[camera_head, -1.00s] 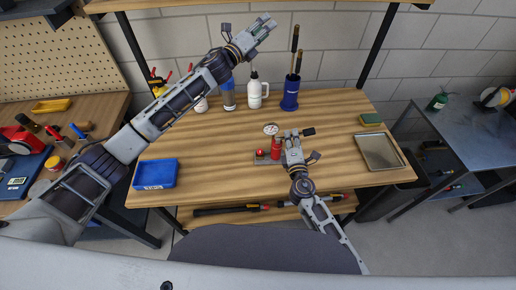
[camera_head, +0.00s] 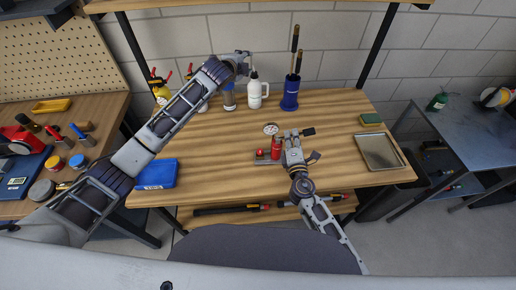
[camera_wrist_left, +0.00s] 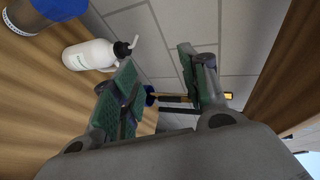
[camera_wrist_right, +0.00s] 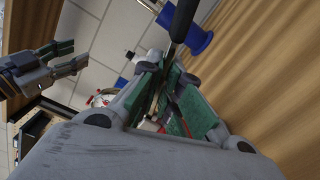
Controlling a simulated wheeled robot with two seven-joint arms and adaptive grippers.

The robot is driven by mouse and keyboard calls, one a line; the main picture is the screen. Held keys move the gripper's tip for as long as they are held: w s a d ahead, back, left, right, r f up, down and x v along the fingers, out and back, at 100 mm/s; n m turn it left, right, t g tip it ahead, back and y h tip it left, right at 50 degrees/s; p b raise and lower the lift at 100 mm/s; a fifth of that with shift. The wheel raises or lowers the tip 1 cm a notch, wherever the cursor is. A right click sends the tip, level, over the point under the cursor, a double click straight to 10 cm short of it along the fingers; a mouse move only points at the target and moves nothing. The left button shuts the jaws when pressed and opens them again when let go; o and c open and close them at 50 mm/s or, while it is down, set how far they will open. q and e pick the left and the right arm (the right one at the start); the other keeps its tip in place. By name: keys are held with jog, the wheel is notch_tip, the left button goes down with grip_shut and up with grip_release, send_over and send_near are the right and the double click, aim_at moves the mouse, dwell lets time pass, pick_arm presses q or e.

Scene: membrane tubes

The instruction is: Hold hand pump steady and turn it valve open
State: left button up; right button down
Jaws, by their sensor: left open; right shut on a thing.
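The hand pump (camera_head: 276,150) stands on the wooden workbench in the head view, with a red body, a round gauge (camera_head: 270,129), a red valve knob (camera_head: 260,152) and a black handle (camera_head: 308,132). My right gripper (camera_head: 291,134) is shut on the pump from its right side and hides part of it. In the right wrist view the handle (camera_wrist_right: 183,20) shows above the fingers and the gauge (camera_wrist_right: 102,98) to their left. My left gripper (camera_head: 246,55) is open and empty above the back of the bench, apart from the pump. Its fingers also show in the left wrist view (camera_wrist_left: 160,85).
A white bottle (camera_head: 255,92), a grey blue-topped cylinder (camera_head: 229,98) and a blue holder (camera_head: 290,95) with tools stand at the back, near my left gripper. A blue bin (camera_head: 156,174) is at front left and a metal tray (camera_head: 379,151) at right. The bench's middle-left is clear.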

pick_arm(q)
jog(key=s+f+n+g, duration=0.2)
jog(key=s+f+g, duration=0.15)
jog(key=f, duration=0.25)
jog(key=n+g+h, duration=0.1)
jog(key=g, duration=0.9)
send_near(260, 151)
jog(key=v, duration=0.4)
jog(key=shift+s+f, duration=0.15)
jog(key=shift+d+f, duration=0.1)
jog(key=shift+w+x, duration=0.2)
jog(key=shift+x, duration=5.7)
grip_shut()
